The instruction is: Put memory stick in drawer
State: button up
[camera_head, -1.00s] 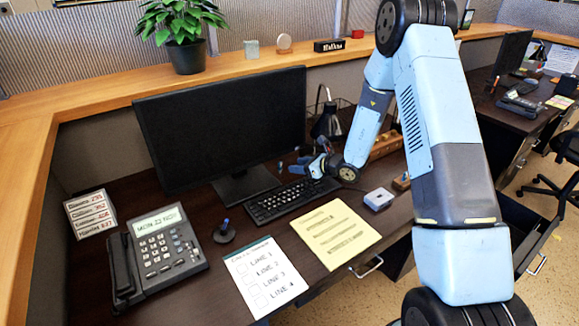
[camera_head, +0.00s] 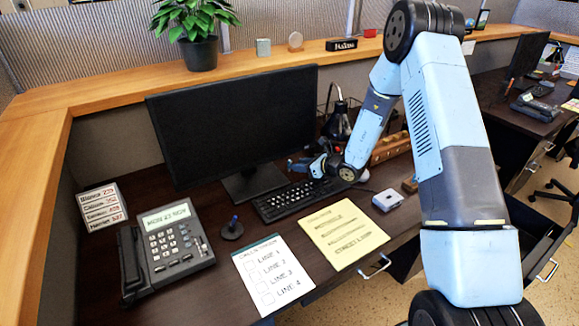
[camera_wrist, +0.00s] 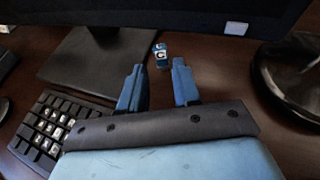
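The memory stick (camera_wrist: 161,56) is a small blue and white piece lying on the dark desk (camera_wrist: 215,60), between the monitor stand and the lamp base. My gripper (camera_wrist: 159,75) is open, its two blue fingers apart. The stick is just beyond the fingertips, roughly in line with the gap; I see no contact. In the head view my gripper (camera_head: 298,165) is low over the desk behind the keyboard, and I cannot clearly make out the stick there. An open drawer (camera_head: 548,232) shows at the right, partly hidden by my arm.
The keyboard (camera_head: 285,200) is close to my gripper. The monitor (camera_head: 235,120) stands behind, the lamp (camera_head: 338,122) to the right. A phone (camera_head: 165,247), notepad (camera_head: 345,235), call list (camera_head: 272,275) and white box (camera_head: 388,200) occupy the front of the desk.

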aim_at(290, 163)
jog(key=shift+x, duration=3.2)
jog(key=shift+w+r, duration=0.15)
grip_shut()
